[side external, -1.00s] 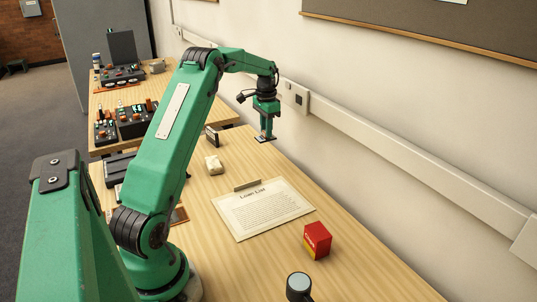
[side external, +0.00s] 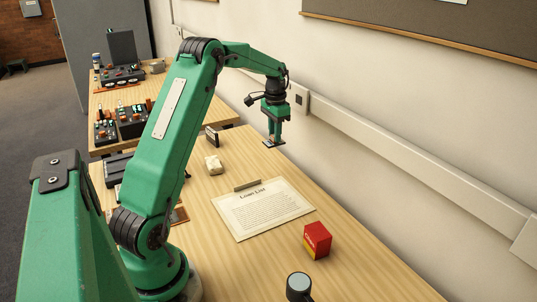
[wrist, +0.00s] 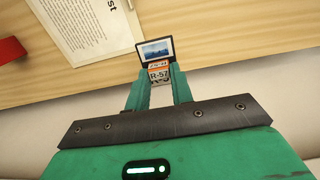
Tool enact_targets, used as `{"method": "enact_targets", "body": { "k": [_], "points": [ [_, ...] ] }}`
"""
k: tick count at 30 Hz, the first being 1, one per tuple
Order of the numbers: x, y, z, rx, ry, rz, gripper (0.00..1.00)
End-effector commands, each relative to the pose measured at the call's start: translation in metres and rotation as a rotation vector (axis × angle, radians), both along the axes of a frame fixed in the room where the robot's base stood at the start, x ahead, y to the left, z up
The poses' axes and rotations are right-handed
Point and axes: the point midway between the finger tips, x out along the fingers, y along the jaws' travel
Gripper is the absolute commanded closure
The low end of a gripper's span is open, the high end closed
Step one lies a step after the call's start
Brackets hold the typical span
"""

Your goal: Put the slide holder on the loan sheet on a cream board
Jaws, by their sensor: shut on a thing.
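My gripper (side external: 274,140) hangs above the far right part of the table, beyond the loan sheet, with its fingers pointing down. It is shut on the slide holder (wrist: 158,64), a small piece with a dark-framed picture and an orange and white label reading R-57. In the side external view the slide holder (side external: 273,143) shows as a small dark and white piece at the fingertips, above the table. The loan sheet (side external: 262,212), headed "Loan List", lies on a cream board (side external: 233,234) with a dark clip (side external: 247,185) at its top. The sheet also shows upper left in the wrist view (wrist: 85,25).
A red box (side external: 317,240) stands right of the board. A cream block (side external: 213,165) and a dark upright item (side external: 211,136) stand behind it. A round-topped object (side external: 299,286) is at the front. The wall and its trunking (side external: 400,157) run along the right.

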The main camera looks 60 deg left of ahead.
Motion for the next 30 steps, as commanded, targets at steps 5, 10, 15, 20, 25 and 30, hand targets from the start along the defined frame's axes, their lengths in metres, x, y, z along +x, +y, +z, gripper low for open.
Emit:
{"method": "enact_targets", "body": {
  "k": [5,10,15,20,25,30],
  "points": [
    [-0.006,-0.048,0.006,0.000,0.000,-0.005,0.99],
    [-0.018,-0.093,0.009,0.000,0.001,-0.004,0.99],
    [-0.035,-0.135,0.011,0.000,-0.001,-0.004,0.99],
    [-0.056,-0.172,0.010,0.000,0.000,-0.004,0.99],
    [-0.083,-0.207,0.007,0.000,0.000,-0.003,0.99],
    [-0.106,-0.232,0.003,0.000,-0.001,-0.001,0.99]
  ]
}}
